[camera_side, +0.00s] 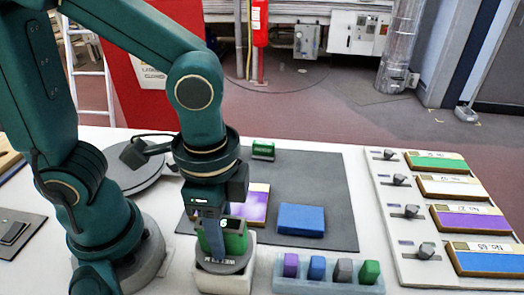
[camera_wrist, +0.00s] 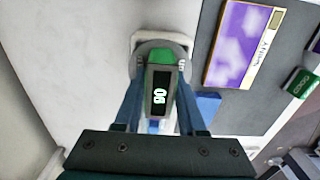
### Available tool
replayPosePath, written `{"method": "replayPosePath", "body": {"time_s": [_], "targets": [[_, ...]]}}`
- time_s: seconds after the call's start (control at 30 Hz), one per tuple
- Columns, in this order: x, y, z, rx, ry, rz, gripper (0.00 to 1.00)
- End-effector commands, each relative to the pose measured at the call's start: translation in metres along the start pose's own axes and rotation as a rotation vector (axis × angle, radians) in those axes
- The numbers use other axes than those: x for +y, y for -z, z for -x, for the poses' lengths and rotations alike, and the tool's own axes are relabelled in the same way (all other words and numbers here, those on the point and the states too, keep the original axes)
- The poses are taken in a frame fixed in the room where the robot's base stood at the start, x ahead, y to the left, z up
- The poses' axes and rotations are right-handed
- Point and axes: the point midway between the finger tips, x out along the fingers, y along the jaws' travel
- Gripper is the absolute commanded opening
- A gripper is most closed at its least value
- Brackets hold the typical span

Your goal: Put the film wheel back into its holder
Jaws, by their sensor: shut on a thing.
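The film wheel (camera_side: 235,243) has a green body with a small dark display. My gripper (camera_side: 222,238) is shut on it, with a finger on each side. In the wrist view, the wheel (camera_wrist: 162,95) stands between my two blue fingers (camera_wrist: 158,108), its lit digits facing the camera. The white holder (camera_side: 222,281) is directly below the wheel in the side view, with dark lettering on its grey front. Its pale rim shows behind the wheel in the wrist view (camera_wrist: 136,42). The fingers hide part of the wheel, and I cannot tell whether it is fully seated.
A rack (camera_side: 328,287) of several coloured blocks stands right of the holder. A dark mat (camera_side: 320,185) behind carries a blue block (camera_side: 301,219), a purple-and-white panel (camera_side: 257,204) and a green block (camera_side: 263,149). A white board (camera_side: 385,205) with coloured panels lies at right.

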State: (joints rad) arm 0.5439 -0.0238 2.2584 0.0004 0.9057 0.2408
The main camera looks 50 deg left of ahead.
Motion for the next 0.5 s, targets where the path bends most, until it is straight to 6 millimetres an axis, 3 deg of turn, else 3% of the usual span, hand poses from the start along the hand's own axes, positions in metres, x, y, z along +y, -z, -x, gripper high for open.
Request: {"method": "replayPosePath", "body": {"time_s": [0.43, 0.47, 0.5], "targets": [[0.0001, -0.0002, -0.0037, 0.0, 0.0, 0.0, 0.0], [0.0001, -0.0002, -0.0037, 0.0, 0.0, 0.0, 0.47], [0.0001, -0.0002, -0.0037, 0.0, 0.0, 0.0, 0.63]]}}
